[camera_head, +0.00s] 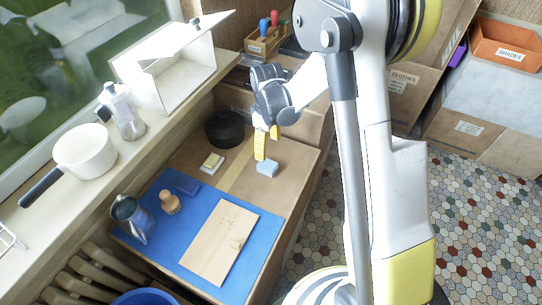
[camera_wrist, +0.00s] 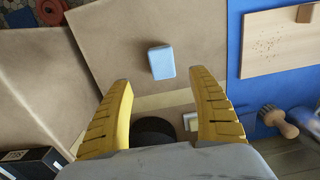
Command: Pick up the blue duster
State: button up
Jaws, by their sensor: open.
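The blue duster looks to be the small light blue block (camera_head: 267,168) on the brown cardboard top, near its right edge. In the wrist view the light blue block (camera_wrist: 161,62) lies beyond my fingertips, roughly centred between them. My gripper (camera_head: 266,148) is open and empty, above the cardboard and just behind the block in the head view. Its two yellow fingers (camera_wrist: 160,78) are spread wide in the wrist view. The block appears apart from both fingers.
A blue mat (camera_head: 193,222) carries a wooden board (camera_head: 219,243), a brush (camera_head: 170,203), a metal jug (camera_head: 131,217) and a dark blue item (camera_head: 186,184). A black round pot (camera_head: 225,129) and a pale small block (camera_head: 212,163) stand left of my gripper. Bare cardboard surrounds the light blue block.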

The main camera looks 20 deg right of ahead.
jog(key=b, duration=0.1)
send_over(268, 164)
notch_tip(268, 164, down, 4)
jog(key=shift+f, duration=0.2)
notch_tip(268, 164, down, 6)
jog(key=b, duration=0.3)
jog(key=shift+w+a+r, duration=0.1)
jog(key=shift+r, duration=0.15)
jog(key=c, duration=1)
